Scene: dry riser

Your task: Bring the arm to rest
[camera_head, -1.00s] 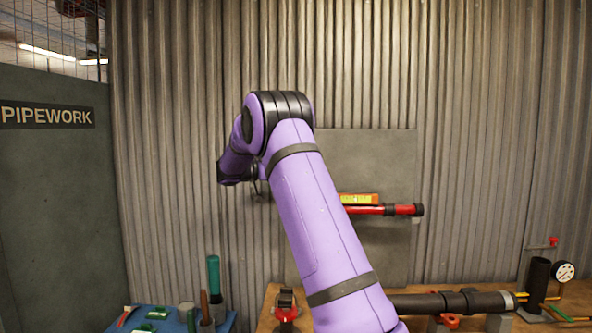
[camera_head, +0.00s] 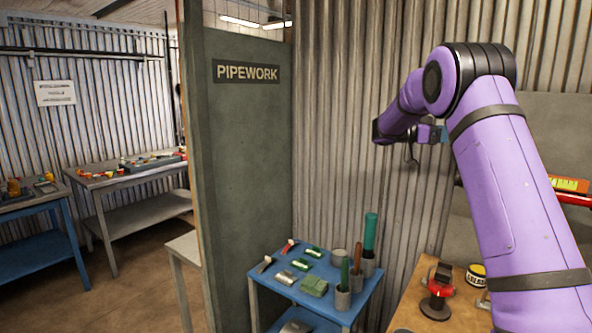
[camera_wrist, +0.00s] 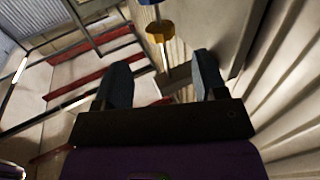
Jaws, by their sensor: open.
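My purple arm (camera_head: 500,190) rises at the right of the head view, with its elbow high and its forearm bent away to the left. My gripper shows in the wrist view (camera_wrist: 158,85), its two fingers spread well apart. Nothing is held between the fingers. In the head view my gripper is mostly hidden behind my wrist, in front of the corrugated wall (camera_head: 345,100). It is raised clear of the bench and the blue trolley.
A blue trolley (camera_head: 262,277) with tools and cups stands below my wrist. A wooden bench (camera_head: 415,312) with a red clamp (camera_head: 438,292) is at lower right. A dark partition marked PIPEWORK (camera_head: 245,150) stands left of the trolley. Open floor (camera_head: 140,275) and further tables lie beyond.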

